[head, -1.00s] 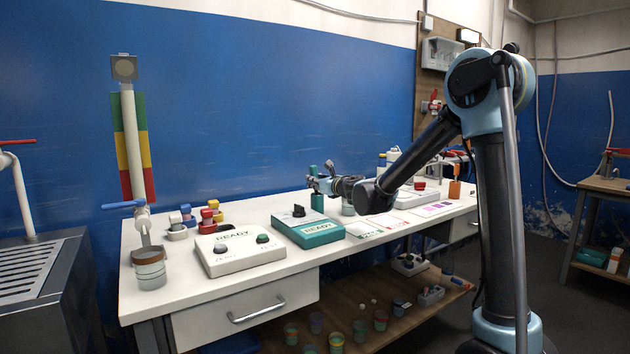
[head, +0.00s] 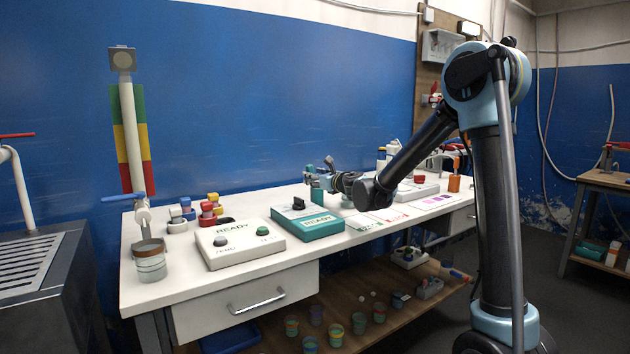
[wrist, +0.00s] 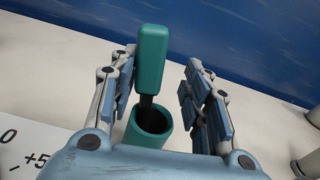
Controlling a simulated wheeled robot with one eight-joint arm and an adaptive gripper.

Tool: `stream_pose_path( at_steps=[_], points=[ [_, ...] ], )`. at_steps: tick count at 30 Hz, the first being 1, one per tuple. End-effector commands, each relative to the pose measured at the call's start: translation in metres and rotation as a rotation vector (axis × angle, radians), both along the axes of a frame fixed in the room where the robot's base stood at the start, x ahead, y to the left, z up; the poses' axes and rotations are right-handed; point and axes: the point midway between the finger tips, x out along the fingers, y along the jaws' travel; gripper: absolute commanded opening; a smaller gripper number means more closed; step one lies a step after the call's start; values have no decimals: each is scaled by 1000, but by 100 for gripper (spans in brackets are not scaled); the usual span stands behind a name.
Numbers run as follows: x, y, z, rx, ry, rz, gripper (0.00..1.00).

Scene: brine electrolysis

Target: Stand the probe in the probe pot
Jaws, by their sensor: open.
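The probe (wrist: 152,58) has a teal block handle and a thin dark stem. It stands nearly upright with the stem down inside the open mouth of the teal probe pot (wrist: 150,133). The pot also shows in the head view (head: 317,196), on the white bench behind the teal box. My gripper (wrist: 163,78) is open, with its fingers on either side of the handle. The handle is close to the left finger, and a clear gap separates it from the right finger. Whether the left finger touches it I cannot tell. The stem's lower end is hidden in the pot.
A teal READY box (head: 307,224) and a white READY box (head: 236,243) stand in front on the white bench (head: 160,313). Coloured blocks (head: 207,213) lie to the left. Printed cards (head: 375,221) lie to the right. The blue wall (head: 270,110) rises behind.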

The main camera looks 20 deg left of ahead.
Motion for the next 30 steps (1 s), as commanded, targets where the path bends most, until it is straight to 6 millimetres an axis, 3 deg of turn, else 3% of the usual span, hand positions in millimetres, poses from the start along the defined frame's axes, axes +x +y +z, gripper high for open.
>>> stream_pose_path(
  at_steps=[8,21,30],
  points=[
    [-10,-12,1,0,0,-1,44],
    [-56,-66,5,0,1,-1,44],
    [-74,-88,6,0,1,0,44]
  ],
)
